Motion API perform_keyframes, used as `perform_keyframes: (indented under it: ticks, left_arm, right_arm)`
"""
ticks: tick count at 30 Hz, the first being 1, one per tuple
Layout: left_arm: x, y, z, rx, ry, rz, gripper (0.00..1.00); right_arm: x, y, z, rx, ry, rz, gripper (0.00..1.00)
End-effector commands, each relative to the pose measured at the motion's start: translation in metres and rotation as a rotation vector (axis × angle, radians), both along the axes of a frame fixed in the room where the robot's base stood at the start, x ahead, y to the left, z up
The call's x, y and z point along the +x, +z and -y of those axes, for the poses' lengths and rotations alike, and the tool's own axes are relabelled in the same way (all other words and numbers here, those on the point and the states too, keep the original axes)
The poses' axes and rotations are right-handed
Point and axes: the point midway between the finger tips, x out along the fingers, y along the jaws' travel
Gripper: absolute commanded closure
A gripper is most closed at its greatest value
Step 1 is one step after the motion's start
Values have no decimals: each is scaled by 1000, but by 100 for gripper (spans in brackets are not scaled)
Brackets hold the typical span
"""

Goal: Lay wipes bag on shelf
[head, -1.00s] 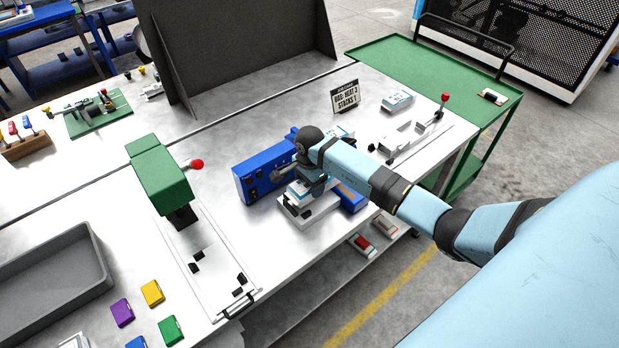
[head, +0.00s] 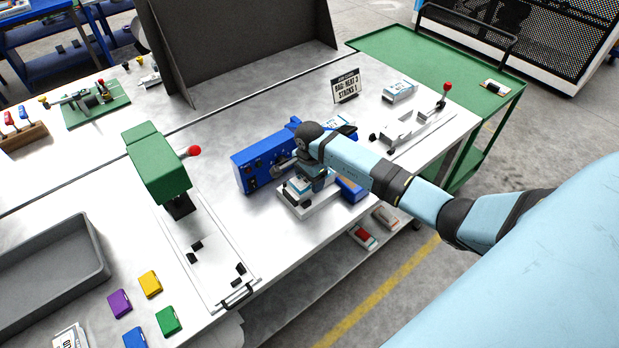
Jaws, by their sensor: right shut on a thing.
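My right gripper (head: 312,180) points down over the white fixture (head: 294,209) at the table's front edge. It is shut on a white and light-blue pack (head: 297,187), which looks like the wipes bag; my wrist hides much of it. The pack is at or just above the fixture; I cannot tell whether they touch. The lower shelf (head: 285,307) runs under the table's front edge. A red-and-white pack (head: 363,237) and a greyish pack (head: 386,216) lie on it. My left gripper is not in view.
A blue machine (head: 262,160) stands beside the fixture, with a blue block (head: 350,190) to its right. A sign (head: 346,86), another white-blue pack (head: 400,91) and a red-knobbed lever device (head: 413,122) stand at the right. A green press (head: 157,163) stands left. The lower shelf's left part is clear.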

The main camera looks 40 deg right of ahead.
Motion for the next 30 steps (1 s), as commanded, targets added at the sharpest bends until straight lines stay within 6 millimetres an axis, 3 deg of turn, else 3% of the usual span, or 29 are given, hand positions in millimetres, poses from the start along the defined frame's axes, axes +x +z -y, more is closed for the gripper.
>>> perform_keyframes:
  ticks: [15,16,19,30]
  left_arm:
    - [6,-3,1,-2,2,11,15]
    - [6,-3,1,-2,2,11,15]
    - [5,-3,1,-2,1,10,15]
    - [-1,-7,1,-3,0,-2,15]
  right_arm:
    - [0,-6,0,-1,1,1,58]
    - [0,-6,0,-1,1,1,29]
    - [0,-5,0,-1,0,1,6]
    - [1,-2,0,-1,1,2,3]
